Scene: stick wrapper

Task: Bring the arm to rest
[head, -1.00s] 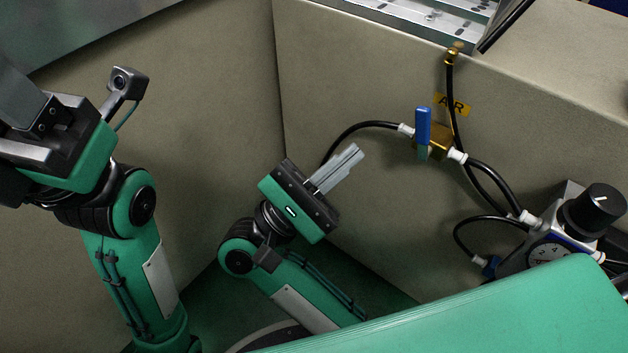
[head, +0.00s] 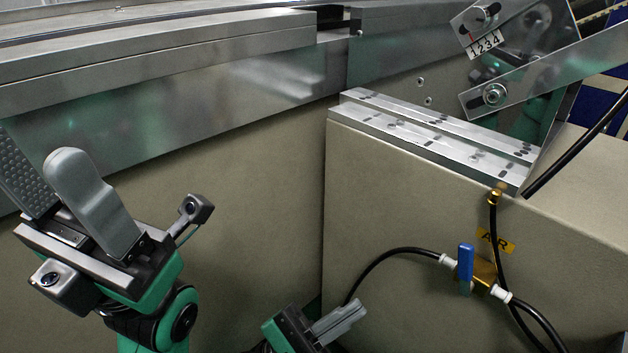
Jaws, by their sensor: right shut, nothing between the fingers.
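My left gripper (head: 42,172) is at the left in the head view, pointing up. Its two grey fingers stand apart, one with a textured inner pad, and I see nothing between them. My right gripper (head: 352,312) is low in the middle of the view, pointing up and to the right. Its pale grey fingers are together and empty. It is in front of the beige cabinet, left of the air valve. Most of the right arm is below the picture edge.
The blue-handled air valve (head: 466,264) and its black hoses are on the beige cabinet (head: 385,210) at the right. A metal rail (head: 200,95) runs along the back. A slotted metal plate (head: 430,140) lies on the cabinet top.

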